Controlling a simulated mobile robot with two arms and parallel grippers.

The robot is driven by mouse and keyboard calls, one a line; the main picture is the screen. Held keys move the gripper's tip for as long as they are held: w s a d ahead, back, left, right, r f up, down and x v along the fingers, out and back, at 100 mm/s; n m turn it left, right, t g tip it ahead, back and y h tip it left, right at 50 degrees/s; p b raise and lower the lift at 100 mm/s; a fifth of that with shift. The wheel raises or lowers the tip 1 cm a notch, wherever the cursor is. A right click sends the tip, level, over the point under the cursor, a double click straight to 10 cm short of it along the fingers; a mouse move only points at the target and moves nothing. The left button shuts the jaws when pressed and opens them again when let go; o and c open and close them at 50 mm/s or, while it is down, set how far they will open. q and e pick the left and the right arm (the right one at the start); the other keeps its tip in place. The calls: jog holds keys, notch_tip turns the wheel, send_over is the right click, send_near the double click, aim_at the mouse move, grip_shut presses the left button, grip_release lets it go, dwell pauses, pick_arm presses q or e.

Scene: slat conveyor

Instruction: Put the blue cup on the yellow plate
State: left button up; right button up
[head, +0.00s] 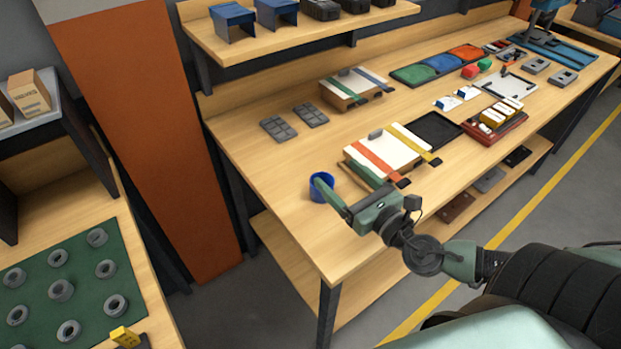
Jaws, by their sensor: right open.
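The blue cup (316,194) stands upright near the front left corner of the wooden workbench (290,215). My right gripper (328,173) reaches in from the right with its fingers apart. One green finger crosses over the cup and hides part of it. The other finger lies farther right, beside the cardboard box. I cannot tell whether the finger touches the cup or reaches inside its rim. I see no yellow plate in this view. My left gripper is out of view.
A box with red and yellow straps (374,170) sits right of the cup. Two grey trays (278,128) lie behind it. A black tray (435,130) and a red tray (510,125) are farther right. A green mat (32,275) with several rings lies on the left table.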

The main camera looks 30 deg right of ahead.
jog(key=b, duration=0.1)
send_near(316, 195)
jog(key=w, duration=0.1)
jog(key=w+d+r, duration=0.1)
jog(key=w+d, duration=0.1)
jog(key=shift+w+d+r, duration=0.15)
jog(key=shift+w+r, duration=0.35)
jog(key=shift+w, duration=0.35)
jog(key=shift+w+f, duration=0.1)
jog(key=shift+w, duration=0.35)
jog(key=w+p, duration=0.1)
jog(key=w, duration=0.4)
jog(key=shift+a+p, duration=0.25)
jog(key=shift+p, duration=0.1)
jog(key=shift+w, duration=0.4)
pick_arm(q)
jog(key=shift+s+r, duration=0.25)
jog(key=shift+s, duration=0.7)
pick_arm(e)
jog(key=shift+s, duration=0.1)
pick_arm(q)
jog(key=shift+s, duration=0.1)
pick_arm(e)
jog(key=c, duration=1.5)
